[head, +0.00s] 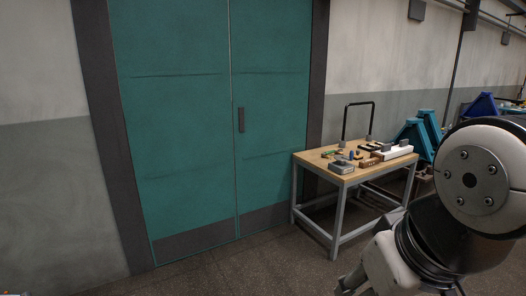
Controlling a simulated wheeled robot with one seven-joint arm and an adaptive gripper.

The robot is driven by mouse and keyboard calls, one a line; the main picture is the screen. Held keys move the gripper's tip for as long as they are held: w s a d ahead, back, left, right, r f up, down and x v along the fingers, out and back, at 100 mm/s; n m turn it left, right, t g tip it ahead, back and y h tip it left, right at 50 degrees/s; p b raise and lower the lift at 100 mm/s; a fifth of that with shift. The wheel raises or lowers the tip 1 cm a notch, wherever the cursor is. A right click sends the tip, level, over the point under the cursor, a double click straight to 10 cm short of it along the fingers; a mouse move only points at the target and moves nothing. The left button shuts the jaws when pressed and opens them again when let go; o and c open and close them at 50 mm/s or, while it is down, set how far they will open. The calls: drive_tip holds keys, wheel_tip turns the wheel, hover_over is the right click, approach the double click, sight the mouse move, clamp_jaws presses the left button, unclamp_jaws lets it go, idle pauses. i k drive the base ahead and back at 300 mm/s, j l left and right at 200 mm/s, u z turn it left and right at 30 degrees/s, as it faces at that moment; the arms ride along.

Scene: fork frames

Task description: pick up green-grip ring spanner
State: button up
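A small green and yellow item (331,153) lies near the left part of the top of a workbench (307,158). It may be the green-grip ring spanner, but it is too small to tell its shape. My gripper is not in view. Only links of my own arm show at the right, apart from the bench.
The bench also holds a grey box (341,167), a brown box (370,162), a long white block (397,152) and small items. A black hoop frame (358,120) rises behind. Teal frames (418,133) stand right. Floor before the teal door (180,130) is clear.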

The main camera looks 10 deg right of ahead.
sight(329, 152)
drive_tip(key=z, duration=1.45)
drive_tip(key=i+z, duration=0.2)
drive_tip(key=i, duration=2.55)
drive_tip(key=i+u, duration=0.15)
drive_tip(key=i, duration=0.35)
drive_tip(key=i+l+u, duration=0.1)
drive_tip(key=i, duration=0.4)
drive_tip(key=i+l+u, duration=0.15)
drive_tip(key=i, duration=0.3)
drive_tip(key=i+l+u, duration=0.1)
drive_tip(key=i+l, duration=0.15)
drive_tip(key=i, duration=0.25)
drive_tip(key=i+l+u, duration=0.35)
drive_tip(key=j+u, duration=0.1)
drive_tip(key=u, duration=1.35)
drive_tip(key=i+u, duration=0.15)
drive_tip(key=i, duration=0.1)
